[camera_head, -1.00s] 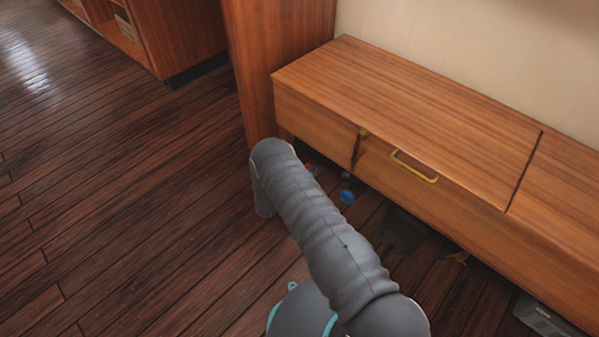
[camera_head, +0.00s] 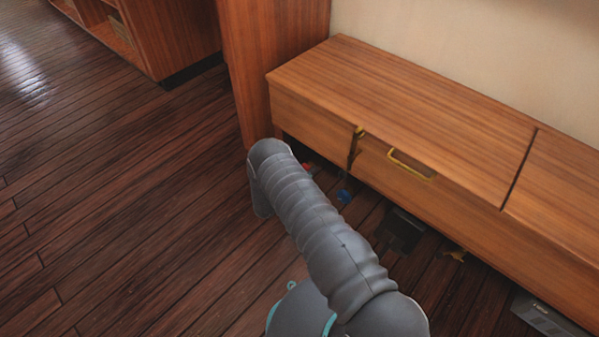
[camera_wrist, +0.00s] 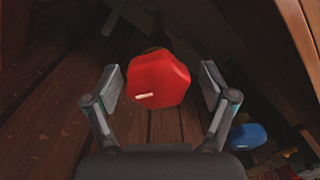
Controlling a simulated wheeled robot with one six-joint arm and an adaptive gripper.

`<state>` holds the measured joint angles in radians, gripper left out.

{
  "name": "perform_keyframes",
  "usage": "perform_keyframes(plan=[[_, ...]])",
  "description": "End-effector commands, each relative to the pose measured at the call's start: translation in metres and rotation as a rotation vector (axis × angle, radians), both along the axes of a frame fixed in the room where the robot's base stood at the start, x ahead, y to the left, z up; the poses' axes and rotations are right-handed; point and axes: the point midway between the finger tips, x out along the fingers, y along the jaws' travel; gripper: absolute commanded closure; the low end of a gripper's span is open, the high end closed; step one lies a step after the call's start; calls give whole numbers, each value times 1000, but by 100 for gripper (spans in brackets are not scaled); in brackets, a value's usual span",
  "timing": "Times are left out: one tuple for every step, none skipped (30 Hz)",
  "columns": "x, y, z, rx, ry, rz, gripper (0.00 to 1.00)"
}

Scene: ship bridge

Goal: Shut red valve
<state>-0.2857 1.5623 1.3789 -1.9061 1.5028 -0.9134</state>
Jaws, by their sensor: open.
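The red valve (camera_wrist: 158,80) has a rounded, lobed handle with a small pale mark on its lower left. In the wrist view it sits between the two fingers of my gripper (camera_wrist: 161,86). The fingers are open, with a gap visible on each side of the handle. In the head view only a small red part (camera_head: 308,168) shows under the bench, beside my arm. My gripper is hidden behind my arm there.
A blue handle (camera_wrist: 248,136) lies to the right in the wrist view and also shows under the bench (camera_head: 345,195). The wooden bench (camera_head: 400,95) has a yellow drawer pull (camera_head: 412,166). A dark box (camera_head: 402,230) stands below it. Open floor (camera_head: 130,200) lies left.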

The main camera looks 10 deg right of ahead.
Motion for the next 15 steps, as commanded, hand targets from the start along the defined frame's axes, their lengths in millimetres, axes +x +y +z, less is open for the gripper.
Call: perform_keyframes(plan=[[0,2,0,0,-1,3,17],[1,2,0,0,-1,3,17],[0,2,1,0,-1,4,17],[0,3,1,0,-1,4,17],[0,4,1,0,-1,4,17],[-2,6,1,0,-2,5,17],[-3,9,1,0,-2,6,17],[-5,12,1,1,-2,7,17],[-8,17,1,0,-2,9,17],[-11,21,1,0,-2,9,17],[-14,25,1,-1,-1,9,17],[-18,32,1,0,0,10,17],[-22,37,1,-1,-1,11,17],[-26,41,1,0,0,10,17],[-31,48,1,0,0,10,17]])
